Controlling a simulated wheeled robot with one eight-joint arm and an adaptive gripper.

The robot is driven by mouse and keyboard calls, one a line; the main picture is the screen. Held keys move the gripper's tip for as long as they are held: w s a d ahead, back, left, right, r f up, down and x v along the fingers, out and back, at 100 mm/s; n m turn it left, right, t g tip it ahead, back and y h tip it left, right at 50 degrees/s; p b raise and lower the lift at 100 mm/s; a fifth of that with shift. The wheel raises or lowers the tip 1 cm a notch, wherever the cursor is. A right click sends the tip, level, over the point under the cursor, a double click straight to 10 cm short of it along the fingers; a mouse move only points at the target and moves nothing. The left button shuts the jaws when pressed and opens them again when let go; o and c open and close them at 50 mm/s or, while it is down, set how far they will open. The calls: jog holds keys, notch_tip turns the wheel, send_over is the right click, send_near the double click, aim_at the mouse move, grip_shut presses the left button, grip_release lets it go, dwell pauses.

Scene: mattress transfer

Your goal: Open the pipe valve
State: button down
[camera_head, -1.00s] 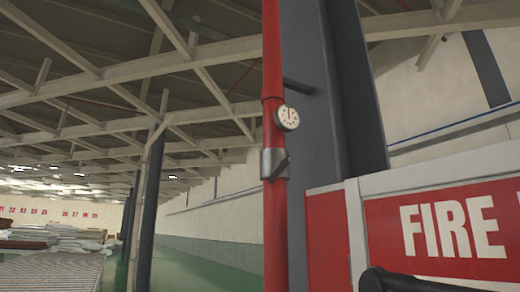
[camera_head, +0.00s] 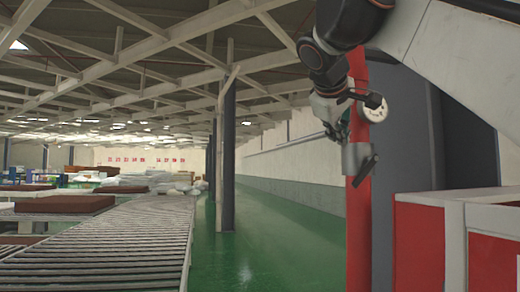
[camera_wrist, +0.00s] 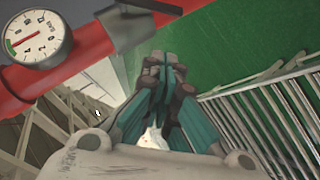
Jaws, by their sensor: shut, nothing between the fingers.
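The red pipe (camera_head: 357,225) runs upright in the head view and crosses the upper left of the wrist view (camera_wrist: 90,52). The grey valve (camera_head: 355,158) is a collar around it, with a dark slanted lever (camera_head: 367,172). The valve also shows at the top of the wrist view (camera_wrist: 126,22). A round white gauge (camera_head: 373,108) sits just above the valve; its face is clear in the wrist view (camera_wrist: 38,40). My gripper (camera_head: 333,132) is just left of and above the valve. In the wrist view its teal fingers (camera_wrist: 164,62) are together and empty. I cannot tell whether they touch the valve.
A red and white cabinet (camera_head: 420,240) stands right of the pipe, beside a dark grey column (camera_head: 400,130). A roller conveyor (camera_head: 120,245) runs along the left, with brown mattresses (camera_head: 60,203) farther back. The green floor (camera_head: 270,240) between is clear.

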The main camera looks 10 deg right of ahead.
aim_at(366, 171)
jog(key=s+d+f+p+x, duration=0.1)
jog(key=s+x, duration=0.1)
jog(key=x, duration=1)
jog(key=shift+w+d+f, duration=0.35)
jog(key=shift+f, duration=0.1)
jog(key=shift+s, duration=0.1)
jog(key=shift+f, duration=0.3)
